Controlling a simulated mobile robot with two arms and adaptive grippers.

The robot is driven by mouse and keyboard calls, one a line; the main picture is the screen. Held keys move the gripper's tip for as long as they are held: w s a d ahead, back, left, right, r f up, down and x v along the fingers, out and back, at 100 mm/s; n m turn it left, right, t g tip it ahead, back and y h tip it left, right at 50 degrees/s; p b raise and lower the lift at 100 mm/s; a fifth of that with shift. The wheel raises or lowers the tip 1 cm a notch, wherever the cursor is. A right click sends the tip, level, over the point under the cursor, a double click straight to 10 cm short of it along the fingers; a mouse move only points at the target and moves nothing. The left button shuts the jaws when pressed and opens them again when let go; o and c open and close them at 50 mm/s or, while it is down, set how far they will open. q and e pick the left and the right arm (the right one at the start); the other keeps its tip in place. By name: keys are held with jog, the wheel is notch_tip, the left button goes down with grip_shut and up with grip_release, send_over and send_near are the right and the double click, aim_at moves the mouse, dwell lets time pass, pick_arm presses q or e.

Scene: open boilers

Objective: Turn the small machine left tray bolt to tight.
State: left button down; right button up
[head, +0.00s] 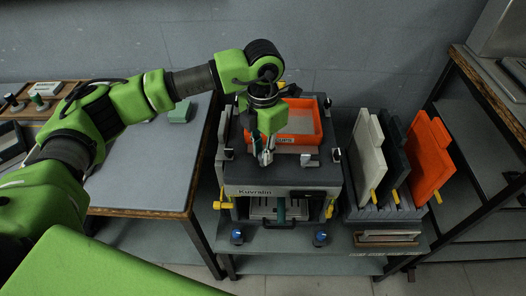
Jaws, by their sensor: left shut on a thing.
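The small machine (262,191), a grey box with a lettered front, stands on a low shelf in the head view, right of the middle. An orange tray (318,125) sits in its top. My left gripper (266,158) reaches down over the tray's front edge, fingers pointing down. It is shut at the place of the left tray bolt, which the fingers mostly hide; its turn position cannot be seen. A small grey fitting (306,159) shows to the right of the fingers. My right gripper is not in view.
A rack to the right holds white, dark and orange (428,158) plates upright. A grey table (150,160) stands to the left. A dark-framed shelf is at far right.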

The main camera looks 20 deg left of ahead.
pick_arm(q)
jog(key=c, duration=1.9)
grip_release()
notch_tip(320, 180, up, 12)
